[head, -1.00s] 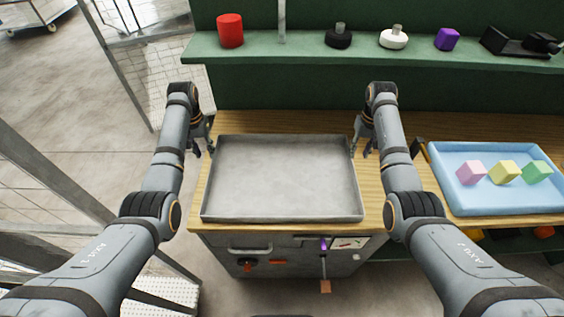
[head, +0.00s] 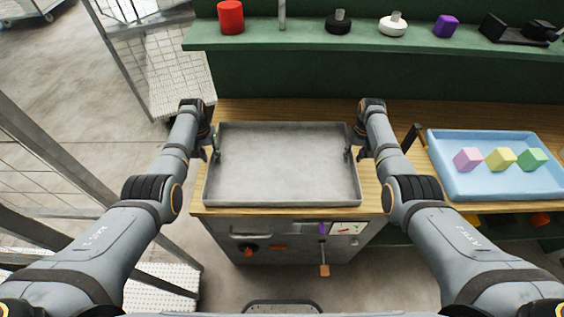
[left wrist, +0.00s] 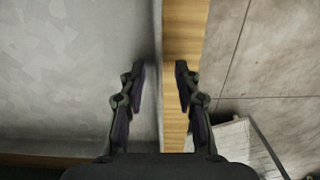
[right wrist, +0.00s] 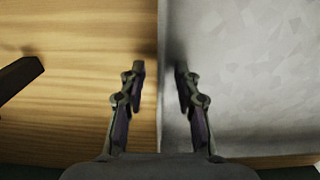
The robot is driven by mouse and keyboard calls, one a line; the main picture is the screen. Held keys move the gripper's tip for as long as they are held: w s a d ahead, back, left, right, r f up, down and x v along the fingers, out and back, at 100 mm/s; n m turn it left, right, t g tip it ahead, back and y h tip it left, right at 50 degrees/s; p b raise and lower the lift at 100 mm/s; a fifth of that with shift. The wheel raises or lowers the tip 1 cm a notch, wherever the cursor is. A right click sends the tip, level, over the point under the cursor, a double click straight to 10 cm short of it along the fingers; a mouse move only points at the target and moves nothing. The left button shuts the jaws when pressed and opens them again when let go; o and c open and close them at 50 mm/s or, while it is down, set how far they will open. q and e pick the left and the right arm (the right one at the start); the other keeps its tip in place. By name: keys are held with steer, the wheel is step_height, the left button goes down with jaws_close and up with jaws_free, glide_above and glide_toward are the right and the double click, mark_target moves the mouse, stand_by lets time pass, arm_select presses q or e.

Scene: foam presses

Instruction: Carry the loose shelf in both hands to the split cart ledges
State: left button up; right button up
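The loose shelf appears to be the shallow grey metal tray (head: 285,183), lying flat on the wooden bench top. My left gripper (head: 211,150) is at its left rim, and my right gripper (head: 356,149) is at its right rim. In the left wrist view the left fingers (left wrist: 158,80) are apart, one on each side of the rim. In the right wrist view the right fingers (right wrist: 160,80) also straddle the rim with a gap. White perforated ledges (head: 182,92) in a metal frame at the left may be the cart ledges; I cannot tell for sure.
A blue tray (head: 500,188) with pink, yellow and green blocks stands on the bench at right. A green shelf (head: 290,43) behind holds a red cylinder (head: 231,17) and several small items. Metal frame posts (head: 50,165) stand left of my left arm. Floor shows between.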

arm_select(q)
steer(key=shift+w+f, duration=0.1)
steer(key=shift+f, duration=0.35)
arm_select(e)
steer(key=shift+w+f, duration=0.1)
steer(key=shift+f, duration=0.35)
arm_select(q)
steer(key=shift+r, duration=0.1)
steer(key=shift+c, duration=0.3)
arm_select(e)
steer(key=shift+r, duration=0.1)
steer(key=shift+c, duration=0.3)
arm_select(q)
jaws_close()
arm_select(e)
jaws_close()
